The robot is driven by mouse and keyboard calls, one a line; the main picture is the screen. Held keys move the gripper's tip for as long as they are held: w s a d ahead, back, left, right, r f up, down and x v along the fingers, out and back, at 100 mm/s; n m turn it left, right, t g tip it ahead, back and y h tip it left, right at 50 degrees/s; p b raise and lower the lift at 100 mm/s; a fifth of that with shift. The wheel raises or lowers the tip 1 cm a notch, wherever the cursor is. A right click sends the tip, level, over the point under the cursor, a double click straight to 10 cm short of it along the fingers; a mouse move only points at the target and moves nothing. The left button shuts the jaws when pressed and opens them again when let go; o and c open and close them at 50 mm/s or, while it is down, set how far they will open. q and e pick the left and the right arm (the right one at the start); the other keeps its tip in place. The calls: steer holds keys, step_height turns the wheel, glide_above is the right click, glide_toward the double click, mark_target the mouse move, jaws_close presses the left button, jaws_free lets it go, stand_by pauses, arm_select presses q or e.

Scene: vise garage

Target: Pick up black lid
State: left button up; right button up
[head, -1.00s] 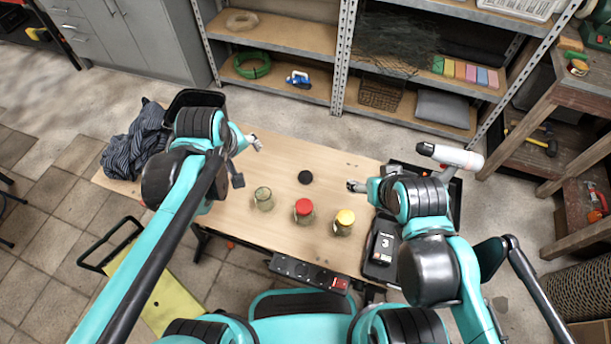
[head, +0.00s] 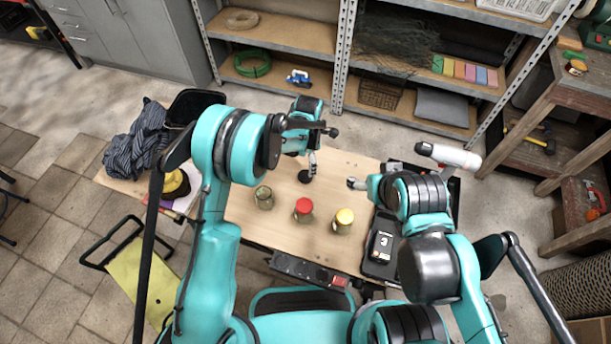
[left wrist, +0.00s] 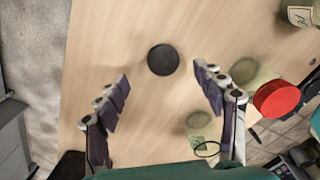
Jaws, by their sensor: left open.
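The black lid (left wrist: 163,60) lies flat on the wooden table in the left wrist view, just ahead of and between my spread fingertips. In the head view the lid (head: 304,177) is partly covered by my left gripper (head: 312,160), which hangs over it. In the left wrist view my left gripper (left wrist: 160,88) is open with nothing between its fingers. My right gripper (head: 356,184) is to the right of the lid over the table, apart from it. Its finger gap is too small to judge.
An open jar (head: 264,197), a red-lidded jar (head: 303,208) and a yellow-lidded jar (head: 343,219) stand nearer me on the table (head: 290,235). A black tray with a dark box (head: 381,247) is at the right. A striped cloth (head: 137,145) lies at the left.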

mark_target(306, 175)
arm_select(q)
steer(key=f+b, duration=0.1)
steer(key=f, duration=0.3)
steer(key=f+b, duration=0.1)
steer(key=f, duration=0.2)
steer(key=shift+s+a+b, duration=0.3)
steer(key=shift+a, duration=0.05)
steer(key=shift+r, duration=0.1)
steer(key=c, duration=0.8)
steer(key=shift+c, duration=0.2)
steer(key=shift+r, duration=0.25)
step_height(306, 175, up, 4)
steer(key=shift+f+p, duration=0.15)
steer(key=shift+p, duration=0.8)
steer(key=s+d+r+p, duration=0.2)
steer(key=s+d+r, duration=0.4)
steer(key=d, duration=0.3)
steer(key=shift+s+d+r+p, duration=0.3)
steer(key=shift+s+r+p, duration=0.05)
steer(key=shift+r+p, duration=0.05)
